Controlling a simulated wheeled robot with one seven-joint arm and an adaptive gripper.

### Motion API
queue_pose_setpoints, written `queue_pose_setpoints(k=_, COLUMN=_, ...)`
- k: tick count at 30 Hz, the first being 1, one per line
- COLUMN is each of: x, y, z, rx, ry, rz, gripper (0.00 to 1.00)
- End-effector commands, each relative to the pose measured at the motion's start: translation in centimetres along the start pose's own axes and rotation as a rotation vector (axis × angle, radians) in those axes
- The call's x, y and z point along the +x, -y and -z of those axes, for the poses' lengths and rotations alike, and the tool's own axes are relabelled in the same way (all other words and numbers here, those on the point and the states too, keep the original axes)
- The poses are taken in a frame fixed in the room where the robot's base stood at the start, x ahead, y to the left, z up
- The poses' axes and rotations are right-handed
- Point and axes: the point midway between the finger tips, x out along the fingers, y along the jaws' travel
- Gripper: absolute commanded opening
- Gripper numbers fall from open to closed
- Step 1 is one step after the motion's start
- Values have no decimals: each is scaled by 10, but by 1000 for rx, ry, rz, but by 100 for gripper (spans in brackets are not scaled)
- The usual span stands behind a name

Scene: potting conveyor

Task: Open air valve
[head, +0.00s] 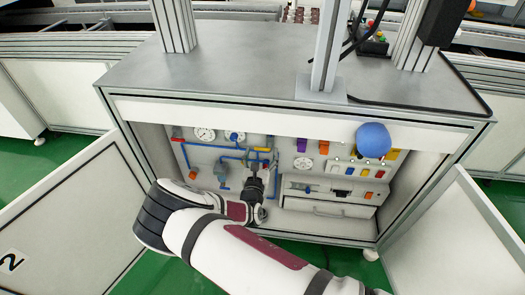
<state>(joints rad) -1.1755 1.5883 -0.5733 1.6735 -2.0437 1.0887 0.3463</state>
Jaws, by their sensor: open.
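Blue air lines (228,153) run over the pale panel inside the open cabinet, with small coloured fittings on them. I cannot tell which fitting is the air valve. My gripper (256,168) is open, small and dark in front of the panel's middle, by the blue lines. My gripper and forearm hide part of the panel's lower middle. I cannot tell whether the fingers touch anything.
The left door (70,215) and right door (465,235) stand open. A blue ball (373,140) shows at the cabinet's upper right. Gauges (204,134) and orange parts dot the panel. A drawer (328,208) is at lower right. A grey post (325,55) rises from the worktop.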

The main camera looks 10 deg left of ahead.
Motion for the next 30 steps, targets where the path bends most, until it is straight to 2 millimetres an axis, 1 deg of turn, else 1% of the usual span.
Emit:
queue_pose_setpoints(k=1, x=8, y=0, z=1, rx=1, ry=2, rz=0, gripper=72)
queue_pose_setpoints(k=3, x=16, y=0, z=1, rx=1, ry=2, rz=1, gripper=72)
queue_pose_setpoints(k=6, x=24, y=0, z=0, rx=1, ry=1, rz=0, gripper=72)
queue_pose_setpoints(k=10, x=28, y=0, z=0, rx=0, ry=1, rz=0, gripper=72)
queue_pose_setpoints(k=17, x=28, y=0, z=0, rx=0, ry=1, rz=0, gripper=72)
queue_pose_setpoints(k=18, x=28, y=0, z=0, rx=0, ry=1, rz=0, gripper=67)
queue_pose_setpoints(k=20, x=28, y=0, z=0, rx=0, ry=1, rz=0, gripper=54)
queue_pose_setpoints(k=21, x=28, y=0, z=0, rx=0, ry=1, rz=0, gripper=44)
queue_pose_setpoints(k=24, x=28, y=0, z=0, rx=0, ry=1, rz=0, gripper=23)
queue_pose_setpoints(k=30, x=28, y=0, z=-1, rx=4, ry=1, rz=0, gripper=23)
